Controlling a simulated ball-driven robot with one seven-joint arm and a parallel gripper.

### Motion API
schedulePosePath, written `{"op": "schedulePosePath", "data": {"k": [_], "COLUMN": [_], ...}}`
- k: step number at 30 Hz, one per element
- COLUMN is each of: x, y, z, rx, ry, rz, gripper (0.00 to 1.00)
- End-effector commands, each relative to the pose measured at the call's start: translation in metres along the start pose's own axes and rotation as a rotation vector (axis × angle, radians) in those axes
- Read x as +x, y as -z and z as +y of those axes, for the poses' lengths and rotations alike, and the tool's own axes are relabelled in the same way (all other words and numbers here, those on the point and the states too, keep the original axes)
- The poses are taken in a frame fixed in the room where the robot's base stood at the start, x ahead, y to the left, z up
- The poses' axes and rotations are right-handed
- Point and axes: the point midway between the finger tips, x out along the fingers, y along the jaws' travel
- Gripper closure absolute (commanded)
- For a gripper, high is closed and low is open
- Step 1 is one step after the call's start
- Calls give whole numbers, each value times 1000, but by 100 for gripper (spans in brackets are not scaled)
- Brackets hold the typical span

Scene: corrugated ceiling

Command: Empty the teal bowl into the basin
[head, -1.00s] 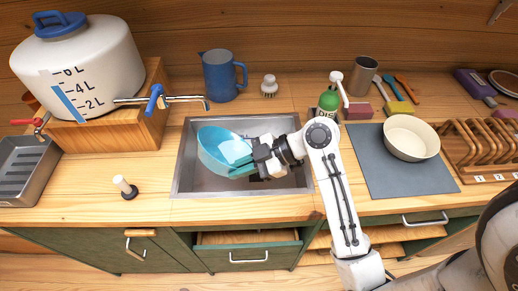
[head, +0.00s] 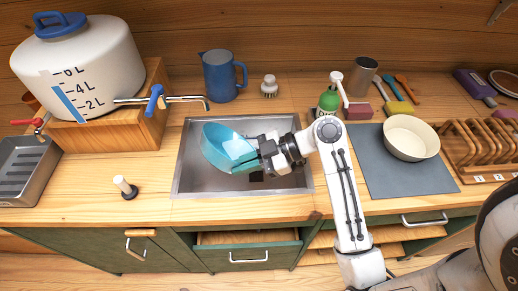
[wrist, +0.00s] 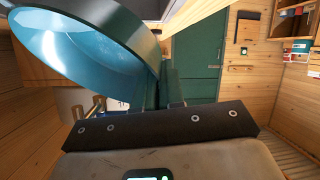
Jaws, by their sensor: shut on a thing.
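The teal bowl (head: 213,146) is in my gripper, held over the steel basin (head: 205,182). It is steeply tilted, with its open side partly facing the head camera. A pale patch shows inside it; I cannot tell whether this is water or a reflection. My gripper (head: 264,156) is shut on the bowl's right side. In the wrist view the bowl (wrist: 85,50) fills the upper left, and its bluish inside shows. No falling stream can be made out. The bowl hides part of the basin floor.
A white water tank (head: 85,70) with a spout (head: 185,98) stands at the left, the spout ending near the basin's back edge. A blue jug (head: 219,76) and a brush (head: 269,86) stand behind the basin. A cream bowl (head: 410,138) sits on a grey mat (head: 375,170) at right.

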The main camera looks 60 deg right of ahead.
Motion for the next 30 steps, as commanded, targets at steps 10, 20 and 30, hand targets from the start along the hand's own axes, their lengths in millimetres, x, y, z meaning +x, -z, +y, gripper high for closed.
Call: {"op": "schedulePosePath", "data": {"k": [10,20,30], "x": [-5,-8,-11], "y": [2,3,4], "z": [2,4,5], "rx": [13,28,42], "ry": [-2,-1,-1], "rz": [37,71,105], "gripper": [100,100,100]}}
